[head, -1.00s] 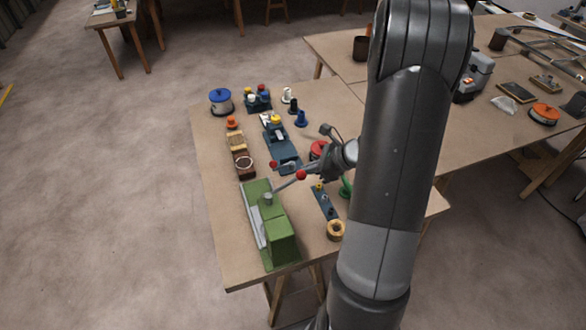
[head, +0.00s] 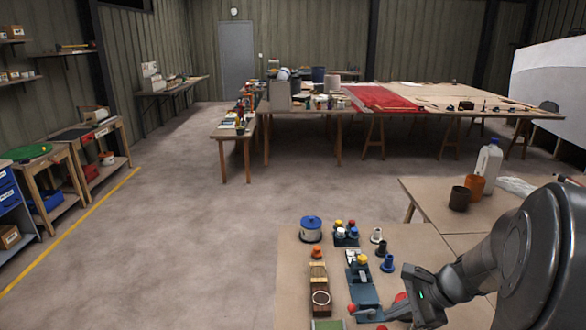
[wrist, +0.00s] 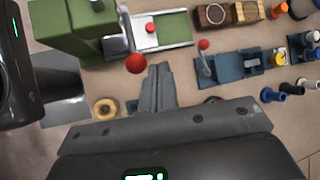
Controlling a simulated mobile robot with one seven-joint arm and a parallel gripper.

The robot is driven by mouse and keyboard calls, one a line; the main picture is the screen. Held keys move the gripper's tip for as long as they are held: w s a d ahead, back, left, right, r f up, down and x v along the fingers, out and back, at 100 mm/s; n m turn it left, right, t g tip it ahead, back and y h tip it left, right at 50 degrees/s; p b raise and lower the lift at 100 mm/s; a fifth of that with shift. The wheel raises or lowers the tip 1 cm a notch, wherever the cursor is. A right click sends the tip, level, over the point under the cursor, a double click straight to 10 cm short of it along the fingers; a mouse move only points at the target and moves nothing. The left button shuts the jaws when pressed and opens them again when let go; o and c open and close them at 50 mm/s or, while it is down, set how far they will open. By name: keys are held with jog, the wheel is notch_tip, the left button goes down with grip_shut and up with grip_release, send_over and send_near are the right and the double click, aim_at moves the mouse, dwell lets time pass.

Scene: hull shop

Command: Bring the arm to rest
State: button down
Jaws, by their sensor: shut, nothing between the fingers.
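My gripper (head: 368,314) is shut and empty at the bottom of the head view, over the bench. In the wrist view its closed grey fingers (wrist: 160,68) are together beside a red ball knob (wrist: 136,63), with a small gap in the picture. The knob belongs to the green machine (wrist: 65,35); only a green edge of that machine (head: 327,325) shows in the head view. My forearm crosses the lower right of the head view and hides part of the bench.
The blue device (wrist: 240,65) with a red-knobbed lever lies right of my fingers. A tan ring (wrist: 105,108), wooden blocks (wrist: 213,15) and several spools (wrist: 268,95) lie around. A blue-lidded pot (head: 311,230) stands at the bench's far left. Open floor (head: 180,240) lies left.

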jog(key=s+a+r+n+t+h, duration=0.1)
jog(key=s+a+r+n+h, duration=0.2)
jog(key=s+r+n, duration=0.3)
jog(key=s+a+r+n+t+h, duration=0.1)
jog(key=s+a+r+n+h, duration=0.3)
jog(key=s+n, duration=0.5)
jog(key=shift+a+r+n+t, duration=0.3)
jog(key=shift+a+r+n, duration=0.35)
jog(key=shift+r+n, duration=0.55)
jog(key=shift+s+r, duration=0.1)
jog(key=shift+r, duration=0.1)
